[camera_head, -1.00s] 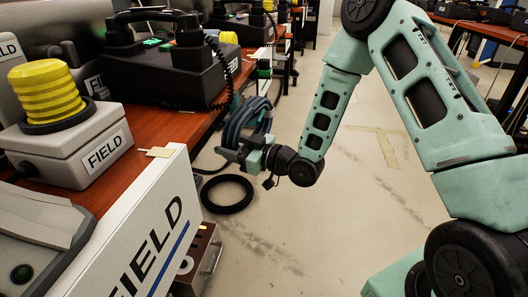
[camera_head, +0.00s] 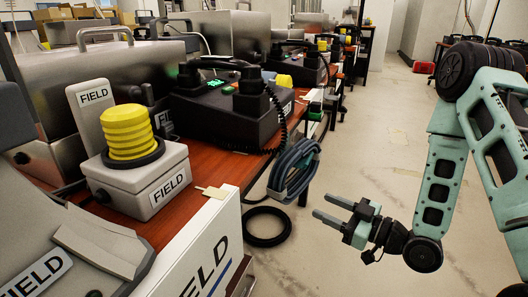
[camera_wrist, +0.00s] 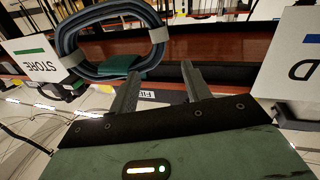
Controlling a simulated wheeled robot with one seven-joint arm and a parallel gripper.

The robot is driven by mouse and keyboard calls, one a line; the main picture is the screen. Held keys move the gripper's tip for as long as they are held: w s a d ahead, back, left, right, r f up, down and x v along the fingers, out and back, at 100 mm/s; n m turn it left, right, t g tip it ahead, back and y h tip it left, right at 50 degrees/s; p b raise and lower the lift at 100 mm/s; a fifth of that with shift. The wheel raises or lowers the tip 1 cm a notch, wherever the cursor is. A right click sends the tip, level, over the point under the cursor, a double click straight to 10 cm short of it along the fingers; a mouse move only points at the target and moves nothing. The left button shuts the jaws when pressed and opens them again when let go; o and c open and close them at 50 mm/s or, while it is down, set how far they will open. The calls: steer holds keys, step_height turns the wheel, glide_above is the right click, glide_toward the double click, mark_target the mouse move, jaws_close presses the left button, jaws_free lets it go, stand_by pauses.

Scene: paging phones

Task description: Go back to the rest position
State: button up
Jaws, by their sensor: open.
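My gripper (camera_head: 334,215) is open and empty, held out over the floor to the right of the table. Its two fingers point left toward the table edge. In the wrist view the open fingers (camera_wrist: 158,88) show apart with nothing between them. My arm stretches from the right side of the head view. A coiled blue-grey cable (camera_head: 293,170) hangs at the table's edge, just beyond and left of the gripper; it also shows in the wrist view (camera_wrist: 66,46).
A wooden table (camera_head: 208,168) on the left holds a black phone (camera_head: 233,110), a FIELD box with a yellow ribbed cap (camera_head: 131,132) and metal cases. A black ring (camera_head: 267,227) lies low beside the table. The floor (camera_head: 335,270) around my arm is clear.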

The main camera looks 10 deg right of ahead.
steer(key=s+a+n+g+h, duration=0.1)
steer(key=a+g+h, duration=0.5)
steer(key=a+g, duration=0.3)
steer(key=s+a+r+m+g+h, duration=0.1)
steer(key=s+a+r+g+h, duration=0.15)
steer(key=s, duration=0.45)
steer(key=s+a+r+m+g+h, duration=0.1)
steer(key=s+r, duration=0.3)
steer(key=s, duration=0.4)
steer(key=s+a+r+g+h, duration=0.1)
steer(key=s+r+g, duration=0.15)
steer(key=s, duration=0.45)
step_height(320, 180, up, 37)
steer(key=t+p, duration=0.1)
steer(key=p, duration=3.6)
steer(key=shift+w+f, duration=0.15)
steer(key=shift+w, duration=0.15)
steer(key=shift+c, duration=1.3)
steer(key=shift+d, duration=0.1)
